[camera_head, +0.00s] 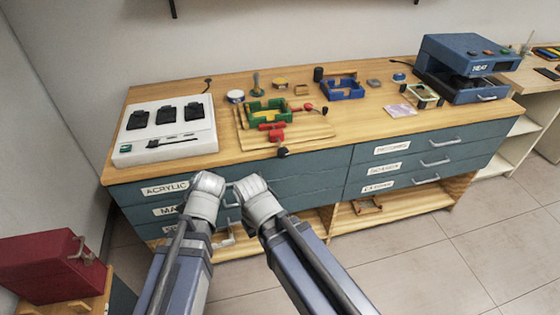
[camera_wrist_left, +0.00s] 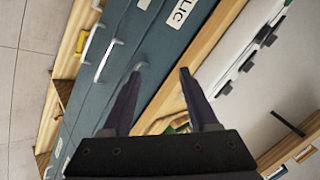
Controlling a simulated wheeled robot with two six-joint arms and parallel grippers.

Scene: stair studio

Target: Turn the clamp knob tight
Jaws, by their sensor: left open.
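A red clamp (camera_head: 271,131) sits on the wooden board by the front edge of the bench, in front of a green tray (camera_head: 268,110). A black knob (camera_head: 283,152) stands out at the bench's front edge below it. Another red and black clamp part (camera_head: 312,108) lies to the tray's right. I cannot tell which knob the task means. My left gripper (camera_wrist_left: 161,69) is open and empty in the left wrist view, with drawer fronts and the bench edge beyond its fingers. In the head view both arms end low before the drawers; the fingers are hidden there.
The bench top (camera_head: 225,165) also holds a white panel with black pads (camera_head: 166,128), a blue tray (camera_head: 342,88) and a blue heat press (camera_head: 463,66). Drawer handles (camera_head: 436,162) stick out in front. A red case (camera_head: 50,266) stands at lower left.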

